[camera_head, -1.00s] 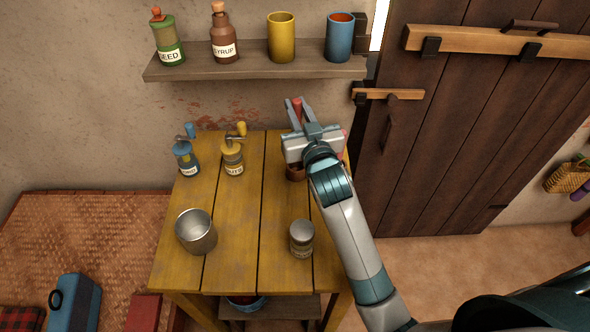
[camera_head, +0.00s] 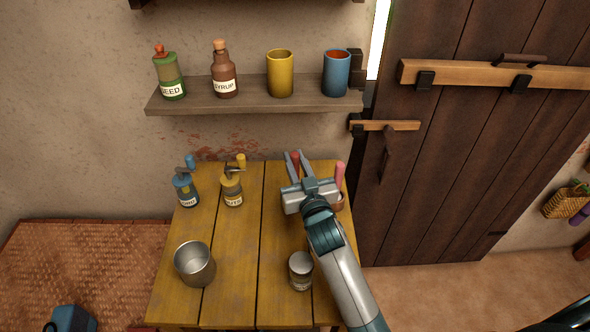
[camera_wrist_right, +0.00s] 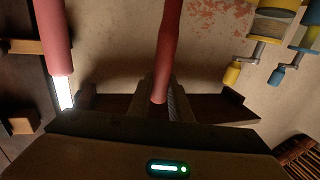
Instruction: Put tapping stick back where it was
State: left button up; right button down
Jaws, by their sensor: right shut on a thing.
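My right gripper (camera_head: 298,166) is shut on a dark red stick, which I take for the tapping stick (camera_head: 295,160), over the back right of the yellow table (camera_head: 240,255). In the right wrist view the stick (camera_wrist_right: 168,50) stands between the fingers, its rounded end near the palm. A brown container (camera_head: 339,203) shows beside the gripper, mostly hidden behind it. A lighter pink-red stick (camera_head: 340,173) stands up there; it also shows at the left of the right wrist view (camera_wrist_right: 52,35). My left gripper is not in view.
A blue grinder (camera_head: 185,190) and a yellow grinder (camera_head: 232,188) stand at the back left of the table. A metal cup (camera_head: 195,266) and a tin (camera_head: 300,272) stand nearer. A wall shelf (camera_head: 250,105) with bottles and cups is behind. The table's middle is clear.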

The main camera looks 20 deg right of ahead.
notch_tip(320, 180, down, 3)
jog(key=shift+f, duration=0.35)
jog(key=c, duration=1.6)
grip_release()
